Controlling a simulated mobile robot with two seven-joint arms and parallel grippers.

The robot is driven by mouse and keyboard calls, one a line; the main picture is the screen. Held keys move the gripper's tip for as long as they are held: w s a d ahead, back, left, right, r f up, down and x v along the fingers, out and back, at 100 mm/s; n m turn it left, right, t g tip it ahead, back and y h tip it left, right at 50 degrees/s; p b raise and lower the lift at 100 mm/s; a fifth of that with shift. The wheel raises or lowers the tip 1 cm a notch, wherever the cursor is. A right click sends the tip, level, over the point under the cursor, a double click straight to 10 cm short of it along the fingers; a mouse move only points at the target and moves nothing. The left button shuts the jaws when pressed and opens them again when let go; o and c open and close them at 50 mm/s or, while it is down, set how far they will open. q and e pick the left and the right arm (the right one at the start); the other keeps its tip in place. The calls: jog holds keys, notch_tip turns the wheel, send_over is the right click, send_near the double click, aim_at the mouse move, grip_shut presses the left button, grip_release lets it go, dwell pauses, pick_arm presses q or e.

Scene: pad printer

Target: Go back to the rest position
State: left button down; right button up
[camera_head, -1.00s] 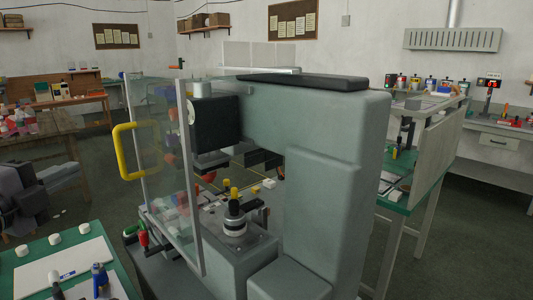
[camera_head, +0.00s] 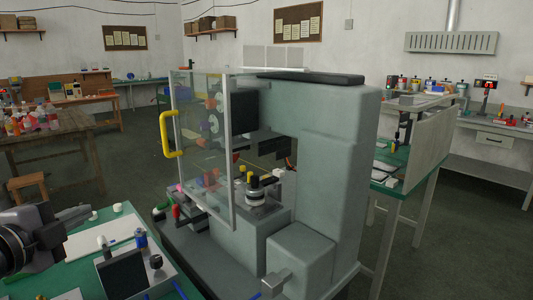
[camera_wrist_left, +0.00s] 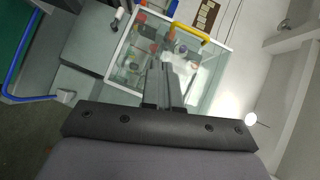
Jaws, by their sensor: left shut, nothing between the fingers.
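My left gripper (camera_head: 78,215) is at the lower left of the head view, above the green-topped bench and left of the pad printer. In the left wrist view its two fingers (camera_wrist_left: 163,84) lie together, shut with nothing between them. The grey-green pad printer (camera_head: 335,150) stands in the middle with its clear guard (camera_head: 200,150) and yellow handle (camera_head: 170,134). The guard also shows beyond the fingers in the wrist view (camera_wrist_left: 205,72). My right gripper is not in view.
A wooden table (camera_head: 75,130) stands behind. Another green-topped bench (camera_head: 400,187) is at the right. Open floor lies between.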

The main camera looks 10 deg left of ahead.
pick_arm(q)
jog(key=s+d+f+n+g, duration=0.3)
jog(key=s+f+n, duration=0.1)
jog(key=f, duration=0.7)
jog(key=s+d+f+n+g, duration=0.3)
jog(key=f+g, duration=0.1)
jog(key=f, duration=0.6)
jog(key=s+d+f+n+g+h, duration=0.1)
jog(key=s+d+f+n+g, duration=0.7)
jog(key=s+d, duration=0.5)
jog(key=w+d+f+m+t+h+p, duration=0.1)
jog(key=w+d+f+t, duration=0.1)
jog(key=w+f+t, duration=0.5)
jog(key=shift+d+f+m+t+h, duration=0.2)
jog(key=shift+f+m+t+h, duration=0.2)
jog(key=shift+f+t, duration=0.7)
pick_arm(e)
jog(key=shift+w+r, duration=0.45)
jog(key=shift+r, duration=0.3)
pick_arm(q)
jog(key=shift+r, duration=0.1)
